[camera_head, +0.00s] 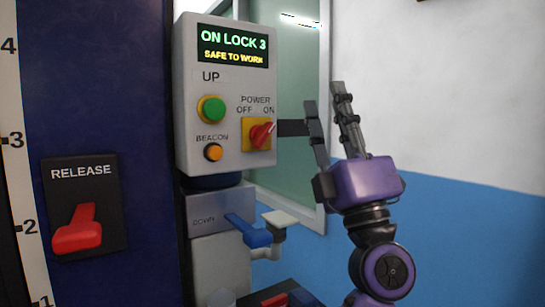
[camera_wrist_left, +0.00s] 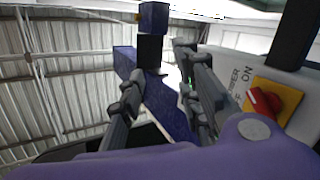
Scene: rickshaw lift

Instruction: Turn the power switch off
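The power switch is a red knob (camera_head: 261,134) on a yellow plate on the front of a grey control box (camera_head: 224,100). Its pointer is tilted up and right toward ON. The box display reads ON LOCK 3, SAFE TO WORK. My left gripper (camera_head: 325,95) is just right of the box, fingers up and apart, with nothing between them in the head view. In the left wrist view, its two fingers (camera_wrist_left: 168,48) are also apart, and the red knob (camera_wrist_left: 264,101) is right of them, partly behind my purple gripper body. My right gripper is not in view.
A dark bar (camera_head: 290,128) spans between the box's right side and my left finger; contact is unclear. A green UP button (camera_head: 211,109) and orange BEACON button (camera_head: 213,152) are near the switch. A blue lever (camera_head: 241,229) lies below, and a red RELEASE lever (camera_head: 78,230) is left.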

